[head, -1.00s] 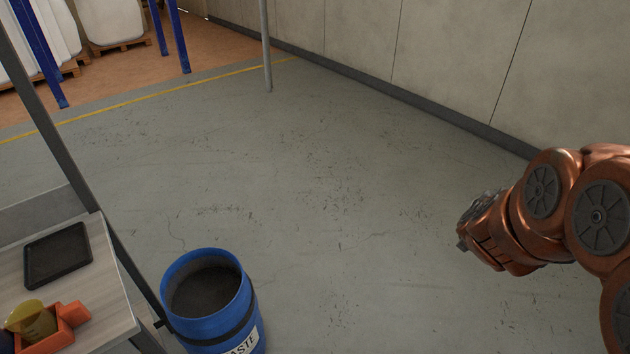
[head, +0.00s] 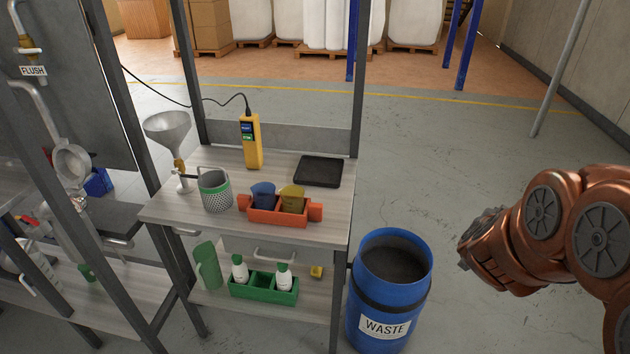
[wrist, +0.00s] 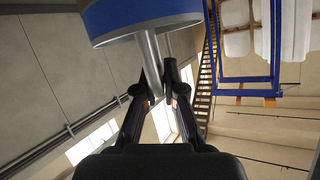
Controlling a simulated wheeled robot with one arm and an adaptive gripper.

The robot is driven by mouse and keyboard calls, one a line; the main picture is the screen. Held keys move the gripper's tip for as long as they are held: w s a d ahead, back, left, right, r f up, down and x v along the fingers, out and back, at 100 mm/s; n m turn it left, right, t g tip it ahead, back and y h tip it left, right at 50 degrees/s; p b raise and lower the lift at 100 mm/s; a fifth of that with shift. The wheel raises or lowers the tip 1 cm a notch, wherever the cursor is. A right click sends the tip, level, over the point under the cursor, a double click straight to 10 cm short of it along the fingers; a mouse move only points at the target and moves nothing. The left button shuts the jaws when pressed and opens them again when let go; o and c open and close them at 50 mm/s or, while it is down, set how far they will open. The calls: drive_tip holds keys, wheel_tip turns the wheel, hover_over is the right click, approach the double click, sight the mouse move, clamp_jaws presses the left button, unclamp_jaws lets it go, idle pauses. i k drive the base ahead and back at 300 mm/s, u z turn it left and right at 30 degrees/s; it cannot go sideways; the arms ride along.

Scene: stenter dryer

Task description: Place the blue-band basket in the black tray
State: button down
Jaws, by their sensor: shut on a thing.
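The blue-band basket (wrist: 145,18) shows at the top of the wrist view, with a grey metal handle (wrist: 149,60) running from it down between my fingers. My gripper (wrist: 156,85) is shut on that handle. In the head view my arm is at the right, clear of the bench; the basket and fingers cannot be made out there. The black tray (head: 318,171) lies flat and empty on the bench top, at its back right.
On the bench top (head: 300,234) are a green-band basket (head: 215,192), an orange holder (head: 275,216) with blue and yellow scoops, a yellow meter (head: 251,142) and a funnel (head: 168,130). A post (head: 360,80) rises beside the tray. A blue waste drum (head: 388,300) stands right of the bench.

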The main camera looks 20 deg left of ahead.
sight(329, 175)
drive_tip(key=u, duration=2.1)
drive_tip(key=i, duration=0.5)
